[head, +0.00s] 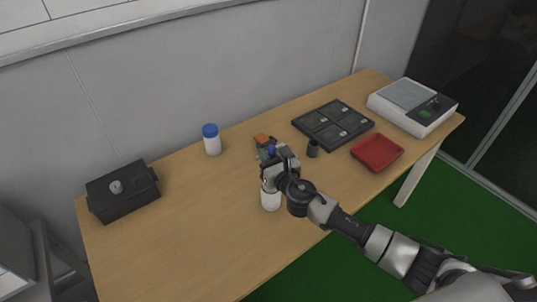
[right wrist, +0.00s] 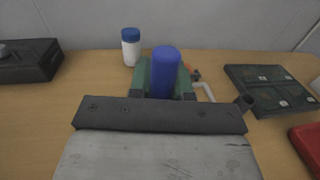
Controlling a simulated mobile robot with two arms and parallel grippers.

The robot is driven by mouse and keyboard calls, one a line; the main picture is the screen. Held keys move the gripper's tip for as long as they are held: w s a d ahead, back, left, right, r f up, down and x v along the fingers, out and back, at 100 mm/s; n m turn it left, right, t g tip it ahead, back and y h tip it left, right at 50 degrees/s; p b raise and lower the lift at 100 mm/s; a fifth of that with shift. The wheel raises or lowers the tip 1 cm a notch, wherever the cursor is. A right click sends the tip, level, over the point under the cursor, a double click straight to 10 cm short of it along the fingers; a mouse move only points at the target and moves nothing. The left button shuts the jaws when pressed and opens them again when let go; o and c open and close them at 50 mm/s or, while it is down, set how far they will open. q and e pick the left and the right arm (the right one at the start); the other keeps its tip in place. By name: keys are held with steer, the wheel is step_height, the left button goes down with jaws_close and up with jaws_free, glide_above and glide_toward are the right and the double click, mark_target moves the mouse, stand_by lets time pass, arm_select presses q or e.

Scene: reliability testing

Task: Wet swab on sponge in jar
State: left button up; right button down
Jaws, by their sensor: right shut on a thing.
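My right gripper (head: 272,168) is shut on a blue rounded cylinder, which looks like the handle of the swab (right wrist: 166,72). In the right wrist view the handle stands upright between the green fingers. Its blue top also shows above the gripper in the head view (head: 271,150). The gripper and arm hide the jar's mouth, so the sponge and the swab's tip are not visible. I cannot tell whether the swab touches the sponge. My left gripper is not in view.
To the right are a small dark cup (head: 313,149), a dark sectioned tray (head: 333,124), a red tray (head: 377,152) and a white device (head: 411,106). A black box (head: 123,190) sits left.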

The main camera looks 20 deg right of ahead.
mark_target(273, 150)
steer(key=shift+r+p, duration=1.8)
steer(key=shift+r, duration=0.3)
